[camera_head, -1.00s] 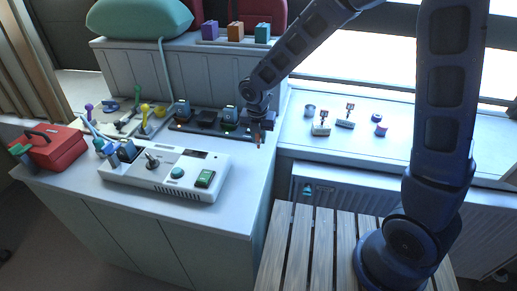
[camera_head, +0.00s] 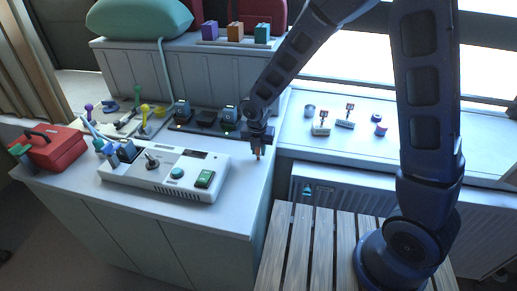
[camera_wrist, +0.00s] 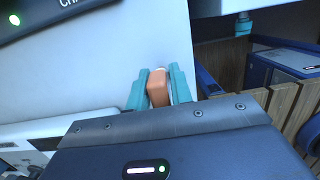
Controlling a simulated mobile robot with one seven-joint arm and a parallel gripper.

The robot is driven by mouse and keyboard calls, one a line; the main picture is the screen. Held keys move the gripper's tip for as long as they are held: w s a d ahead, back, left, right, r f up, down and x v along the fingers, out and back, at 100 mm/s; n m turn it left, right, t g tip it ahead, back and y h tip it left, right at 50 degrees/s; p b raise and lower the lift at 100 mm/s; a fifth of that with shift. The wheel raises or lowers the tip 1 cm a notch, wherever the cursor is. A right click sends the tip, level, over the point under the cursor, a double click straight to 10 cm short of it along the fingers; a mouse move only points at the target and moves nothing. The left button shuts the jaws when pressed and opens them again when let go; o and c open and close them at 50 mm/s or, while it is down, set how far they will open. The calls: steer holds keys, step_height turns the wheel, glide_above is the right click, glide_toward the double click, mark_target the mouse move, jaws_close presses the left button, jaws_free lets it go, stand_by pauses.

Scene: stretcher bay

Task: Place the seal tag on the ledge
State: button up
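My gripper (camera_head: 257,152) is over the right end of the white counter (camera_head: 238,205), left of the pale window ledge (camera_head: 350,145). In the wrist view its two teal fingers (camera_wrist: 160,88) are closed on a small orange-brown piece (camera_wrist: 158,88), which appears to be the seal tag. The piece points down between the fingertips, and its upper part is hidden by my gripper. Whether its lower end touches the counter I cannot tell.
A white control box (camera_head: 165,172) with a green button stands left of my gripper. A dark charging strip (camera_head: 205,122) lies behind it. A slatted bench (camera_head: 320,250) is in front.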

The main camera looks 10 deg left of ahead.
steer(key=o, duration=0.3)
steer(key=shift+o, duration=0.2)
steer(key=shift+r, duration=0.1)
steer(key=r, duration=0.4)
steer(key=s+r, duration=0.1)
steer(key=r, duration=0.7)
steer(key=shift+s, duration=0.4)
steer(key=w+d+r+m, duration=0.2)
steer(key=d+r+m, duration=0.2)
steer(key=d+m, duration=0.3)
steer(key=w+d+r+m+t, duration=0.1)
steer(key=w+d+r+m, duration=0.2)
steer(key=d, duration=0.7)
steer(key=w+d+r+m, duration=0.2)
steer(key=d+r+m, duration=0.2)
steer(key=d+m, duration=0.35)
steer(key=s+d+r+m, duration=0.1)
steer(key=s+d+m, duration=0.2)
steer(key=d+m, duration=0.3)
steer(key=s+d+r+m+t, duration=0.1)
steer(key=s+d+m, duration=0.3)
steer(key=d+m, duration=0.2)
steer(key=s+d+r+m, duration=0.2)
steer(key=s+d+m, duration=0.1)
steer(key=d+m, duration=0.3)
steer(key=shift+s+d+t, duration=0.3)
steer(key=shift+d+t, duration=0.1)
steer(key=shift+d, duration=0.75)
steer(key=shift+m, duration=0.25)
